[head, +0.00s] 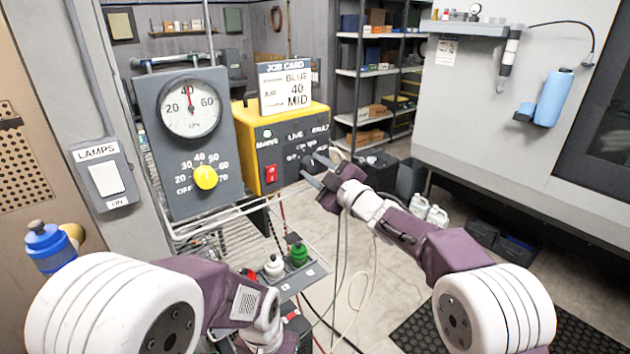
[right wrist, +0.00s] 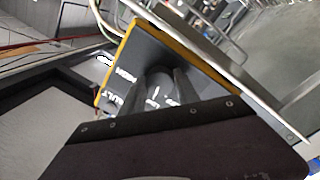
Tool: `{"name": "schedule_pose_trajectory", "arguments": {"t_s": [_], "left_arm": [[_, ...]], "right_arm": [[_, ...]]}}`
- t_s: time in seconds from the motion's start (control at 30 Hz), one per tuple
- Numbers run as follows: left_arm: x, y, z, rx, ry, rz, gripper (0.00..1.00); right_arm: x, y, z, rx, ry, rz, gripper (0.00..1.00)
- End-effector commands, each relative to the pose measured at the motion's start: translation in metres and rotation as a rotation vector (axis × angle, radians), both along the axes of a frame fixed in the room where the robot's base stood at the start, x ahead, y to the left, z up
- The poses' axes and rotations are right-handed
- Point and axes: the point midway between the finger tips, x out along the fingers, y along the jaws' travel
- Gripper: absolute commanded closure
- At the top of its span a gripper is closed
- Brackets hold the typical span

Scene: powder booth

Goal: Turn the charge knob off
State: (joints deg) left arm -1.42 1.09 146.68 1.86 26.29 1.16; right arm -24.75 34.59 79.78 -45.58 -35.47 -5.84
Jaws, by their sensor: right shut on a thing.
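The yellow control box (head: 282,117) has a dark front panel with MAINS, LIVE and FAULT labels and a red switch (head: 271,173). My right gripper (head: 316,172) reaches in from the right to the lower right of this panel. It is shut on the charge knob, a dark round knob (right wrist: 160,82) that shows between the two fingers in the right wrist view. The fingers hide much of the knob and part of its scale, so I cannot read its setting. My left arm comes in at the lower left; its fingertips are not visible.
A grey panel (head: 150,150) with a dial gauge and a yellow knob (head: 205,177) stands left of the box. A job card (head: 285,88) reads BLUE 40 MID. Cables hang under the box.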

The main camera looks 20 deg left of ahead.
Motion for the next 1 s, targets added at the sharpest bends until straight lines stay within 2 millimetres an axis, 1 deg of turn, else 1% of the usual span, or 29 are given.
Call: {"name": "schedule_pose_trajectory", "arguments": {"t_s": [0.03,0.4,0.7,1.0], "left_arm": [[0.0,0.0,-0.01,0.0,0.0,0.0,0.64],[0.0,0.0,-0.04,0.0,0.0,0.0,0.64],[0.0,0.0,-0.057,0.0,0.0,0.0,0.64],[0.0,0.0,-0.067,0.0,0.0,0.0,0.64]], "right_arm": [[0.0,0.0,-0.003,-0.021,-0.037,0.0,1.0],[0.0,0.0,-0.001,-0.238,-0.315,0.0,1.0],[0.0,0.0,0.0,-0.404,-0.526,0.0,1.0],[0.001,-0.001,0.0,-0.525,-0.678,0.0,1.0]]}}
